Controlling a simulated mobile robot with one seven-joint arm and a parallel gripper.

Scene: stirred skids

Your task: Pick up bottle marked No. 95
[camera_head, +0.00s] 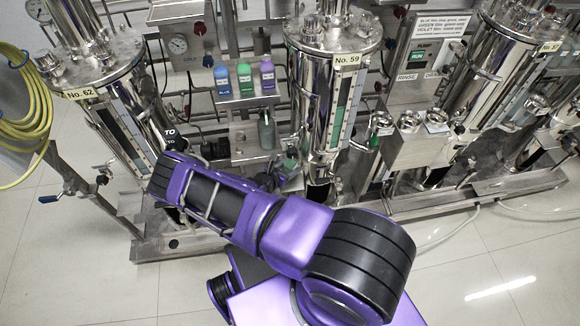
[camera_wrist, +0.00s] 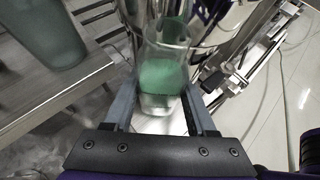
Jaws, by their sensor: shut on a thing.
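A clear bottle with a green band (camera_wrist: 163,78) stands between the fingers of my gripper (camera_wrist: 158,90) in the wrist view. The fingers are shut on it, one on each side. No number is readable on it, so I cannot tell whether it is No. 95. In the head view, a small green patch (camera_head: 290,164) shows beyond my arm, which hides most of my gripper there. A second, greyish-green bottle (camera_head: 266,131) stands on a metal shelf. A greyish-green vessel (camera_wrist: 42,35) also stands on a slatted shelf at left in the wrist view.
Steel columns marked No. 62 (camera_head: 79,94), No. 59 (camera_head: 347,59) and No. 57 (camera_head: 550,47) stand along the skid. Blue (camera_head: 222,80), green (camera_head: 244,79) and violet (camera_head: 268,77) bottles sit on an upper shelf. The floor (camera_head: 500,260) in front is clear.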

